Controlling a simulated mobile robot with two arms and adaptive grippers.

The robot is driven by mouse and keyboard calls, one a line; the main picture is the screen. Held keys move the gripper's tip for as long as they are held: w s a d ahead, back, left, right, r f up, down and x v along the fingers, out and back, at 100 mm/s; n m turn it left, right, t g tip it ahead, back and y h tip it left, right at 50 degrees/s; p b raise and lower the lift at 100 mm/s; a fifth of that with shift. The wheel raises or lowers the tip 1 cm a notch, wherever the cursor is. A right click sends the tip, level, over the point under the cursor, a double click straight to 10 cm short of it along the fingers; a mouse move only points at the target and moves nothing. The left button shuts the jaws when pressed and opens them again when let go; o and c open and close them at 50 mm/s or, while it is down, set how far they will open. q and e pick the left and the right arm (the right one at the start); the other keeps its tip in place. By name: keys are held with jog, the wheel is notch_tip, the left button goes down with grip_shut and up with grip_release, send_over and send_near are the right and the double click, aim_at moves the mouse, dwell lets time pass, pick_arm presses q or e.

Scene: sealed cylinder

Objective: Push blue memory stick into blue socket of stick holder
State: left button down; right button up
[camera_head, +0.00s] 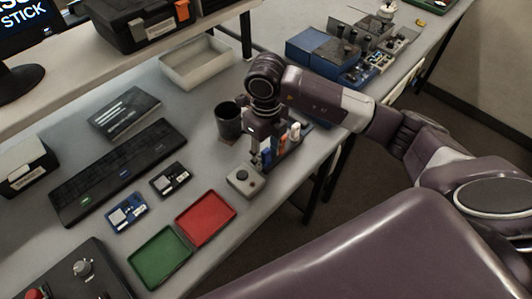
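My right gripper (259,158) points down over the stick holder area on the table, at the near edge right of centre. A small blue piece (267,156), apparently the blue memory stick, shows right at its fingertips. An orange stick (282,145) and a white stick (295,131) stand upright in a row to the right of it. The gripper covers most of the holder, so the blue socket and how deep the blue stick sits are hidden. Whether the fingers are closed on the stick is too small to tell. My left gripper is not in view.
A grey box with a round button (243,179) stands just left of the gripper. A dark cup (229,122) stands close behind. Red (207,236) and green (161,281) trays, a black keyboard (119,171) and a pale open bin (197,84) lie further off.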

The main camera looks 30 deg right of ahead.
jog(key=shift+r, duration=0.1)
notch_tip(320, 180, up, 12)
dwell(0.5)
dwell(0.5)
